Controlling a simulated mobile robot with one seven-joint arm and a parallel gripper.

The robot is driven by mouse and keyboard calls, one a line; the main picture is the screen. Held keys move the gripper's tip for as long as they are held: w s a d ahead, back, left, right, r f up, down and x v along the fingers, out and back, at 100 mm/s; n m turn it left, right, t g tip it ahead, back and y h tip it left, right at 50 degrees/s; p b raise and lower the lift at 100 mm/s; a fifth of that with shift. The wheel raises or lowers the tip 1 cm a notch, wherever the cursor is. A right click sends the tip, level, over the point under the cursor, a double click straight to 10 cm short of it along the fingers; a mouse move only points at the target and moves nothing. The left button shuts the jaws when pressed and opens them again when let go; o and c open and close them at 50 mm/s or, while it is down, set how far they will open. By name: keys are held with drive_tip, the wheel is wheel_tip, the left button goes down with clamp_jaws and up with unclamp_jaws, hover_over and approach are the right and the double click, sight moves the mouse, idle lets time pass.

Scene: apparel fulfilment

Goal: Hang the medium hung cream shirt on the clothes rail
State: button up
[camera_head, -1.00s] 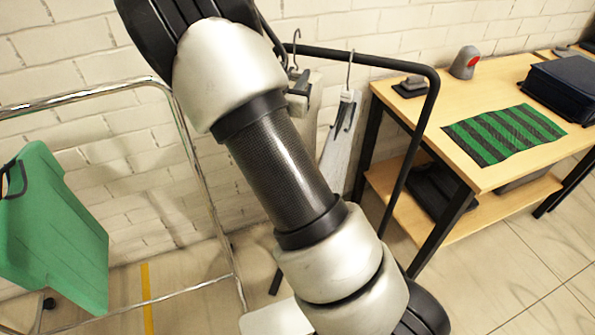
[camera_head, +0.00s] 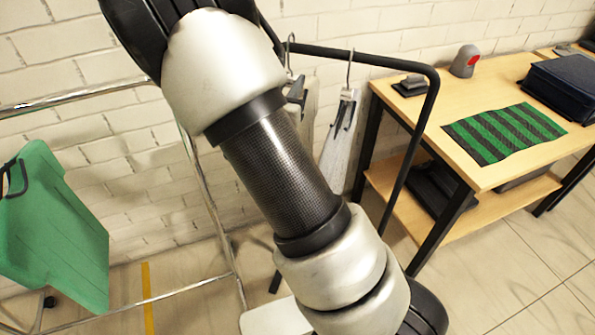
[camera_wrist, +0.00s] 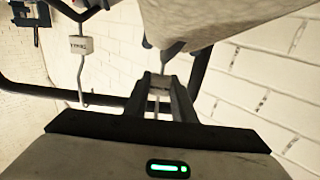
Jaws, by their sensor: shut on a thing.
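My gripper (camera_wrist: 162,95) is shut on the neck of a hanger that carries a cream shirt (camera_wrist: 205,22). Part of this shirt also shows behind my arm in the head view (camera_head: 306,112). The hanger's hook (camera_head: 290,48) is at the black clothes rail (camera_head: 385,62), near its left visible part. I cannot tell whether the hook rests on the bar. My gripper is mostly hidden behind my arm in the head view.
Another pale garment (camera_head: 340,140) hangs on the rail, to the right; its hanger's size tag (camera_wrist: 82,45) shows in the wrist view. A chrome frame (camera_head: 90,98) with a green garment (camera_head: 55,235) stands left. A wooden table (camera_head: 440,105) with a striped cloth (camera_head: 505,132) stands right.

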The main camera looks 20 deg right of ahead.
drive_tip(key=shift+v, duration=0.8)
drive_tip(key=shift+s+a, duration=0.1)
drive_tip(key=p+v, duration=0.2)
drive_tip(key=v, duration=2.5)
drive_tip(key=shift+s+a, duration=0.25)
drive_tip(key=shift+s, duration=0.05)
clamp_jaws()
